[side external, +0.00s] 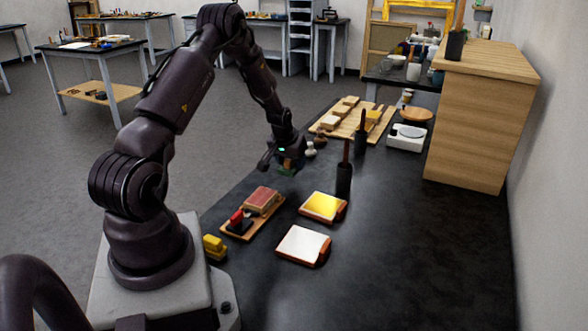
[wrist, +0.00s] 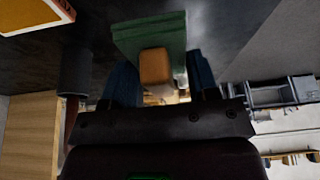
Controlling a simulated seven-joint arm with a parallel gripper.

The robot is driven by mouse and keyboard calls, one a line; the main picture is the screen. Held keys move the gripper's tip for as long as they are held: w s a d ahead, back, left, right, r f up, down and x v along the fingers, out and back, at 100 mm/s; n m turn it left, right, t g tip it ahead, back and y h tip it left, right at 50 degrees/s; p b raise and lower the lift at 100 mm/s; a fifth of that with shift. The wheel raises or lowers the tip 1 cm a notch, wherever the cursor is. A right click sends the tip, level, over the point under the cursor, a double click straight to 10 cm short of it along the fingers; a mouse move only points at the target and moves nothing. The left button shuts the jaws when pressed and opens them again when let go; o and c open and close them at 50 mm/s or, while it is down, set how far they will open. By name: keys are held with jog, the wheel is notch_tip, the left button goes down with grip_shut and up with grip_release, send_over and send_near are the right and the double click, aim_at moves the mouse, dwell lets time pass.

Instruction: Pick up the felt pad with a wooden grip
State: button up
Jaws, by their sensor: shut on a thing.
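The felt pad is a green slab (wrist: 150,36) with a tan wooden grip (wrist: 156,67), seen close up in the wrist view. My gripper (wrist: 163,84) is shut on the wooden grip, with a dark finger on each side of it. In the side view my gripper (side external: 286,155) is over the left part of the dark bench, and a small bit of the green pad (side external: 287,171) shows beneath it. The pad seems to be above the bench top, but the gap is hard to judge.
On the dark bench (side external: 400,270) stand a yellow-topped pad (side external: 322,206), a white-topped pad (side external: 299,243), a dark cylindrical holder (side external: 344,180) and a wooden tray (side external: 236,232) with blocks. A slatted board (side external: 375,127) lies behind. A wooden cabinet (side external: 475,125) stands right.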

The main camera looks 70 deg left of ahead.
aim_at(286, 171)
jog(key=r, duration=0.1)
jog(key=s+d+r, duration=0.1)
jog(key=r, duration=0.1)
jog(key=s+d+r, duration=0.1)
jog(key=shift+s+d+r, duration=0.15)
jog(key=shift+d+r, duration=0.05)
jog(key=shift+d, duration=0.05)
jog(key=s+d+r, duration=0.3)
jog(key=s+d, duration=0.2)
jog(key=d, duration=0.1)
jog(key=shift+s+d+r, duration=0.15)
jog(key=shift+s, duration=0.25)
